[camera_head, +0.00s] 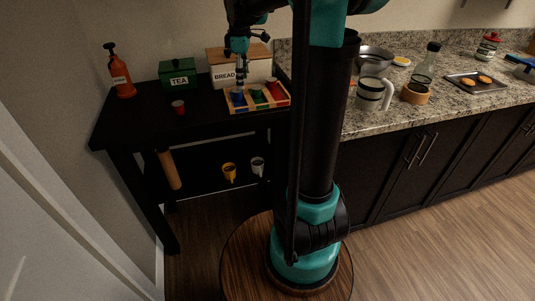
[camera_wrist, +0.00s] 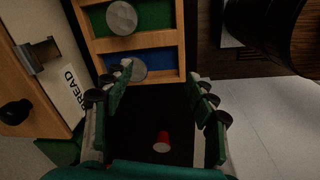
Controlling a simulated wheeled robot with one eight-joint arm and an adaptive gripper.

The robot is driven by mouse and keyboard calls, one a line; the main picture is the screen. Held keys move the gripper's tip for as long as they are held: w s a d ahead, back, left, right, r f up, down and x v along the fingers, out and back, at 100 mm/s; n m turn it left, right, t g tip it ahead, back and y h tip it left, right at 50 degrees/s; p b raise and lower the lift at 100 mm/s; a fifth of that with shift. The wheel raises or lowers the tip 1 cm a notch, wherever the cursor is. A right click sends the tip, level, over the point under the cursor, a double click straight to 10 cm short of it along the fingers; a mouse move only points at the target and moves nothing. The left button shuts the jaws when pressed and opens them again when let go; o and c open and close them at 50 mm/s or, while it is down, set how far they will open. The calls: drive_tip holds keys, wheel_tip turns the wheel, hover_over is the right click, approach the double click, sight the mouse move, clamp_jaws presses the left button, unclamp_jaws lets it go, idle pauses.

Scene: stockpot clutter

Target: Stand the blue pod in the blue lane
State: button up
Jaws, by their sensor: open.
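The wooden tray (camera_head: 244,108) on the black table has a blue, a green and a red lane. The blue lane (camera_wrist: 160,63) is its left one in the head view. A pod with a round grey top (camera_wrist: 137,70) is in the blue lane, apparently upright. The left finger partly covers it, and its side colour is hard to see; I take it for the blue pod. My gripper (camera_head: 240,88) is over that lane. In the wrist view my gripper (camera_wrist: 161,75) is open, with the pod beside the left fingertip and nothing gripped.
Another grey-topped pod (camera_wrist: 121,18) is in the green lane. A red pod (camera_head: 178,107) stands loose on the table, left of the tray. The bread box (camera_head: 222,72) is close behind the tray; a green tea box (camera_head: 180,73) and orange bottle (camera_head: 121,75) stand further left.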

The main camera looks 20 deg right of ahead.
drive_tip(key=s+d+f+m+t, duration=0.1)
drive_tip(key=s+f+m, duration=0.6)
drive_tip(key=s, duration=0.5)
drive_tip(key=s+d+f+m+t, duration=0.1)
drive_tip(key=s+f+m+t, duration=0.1)
drive_tip(key=s+f+m, duration=0.5)
drive_tip(key=s+f, duration=0.5)
drive_tip(key=s, duration=0.1)
drive_tip(key=shift+s+d+f, duration=0.2)
drive_tip(key=shift+d+f, duration=0.1)
drive_tip(key=shift+d, duration=0.1)
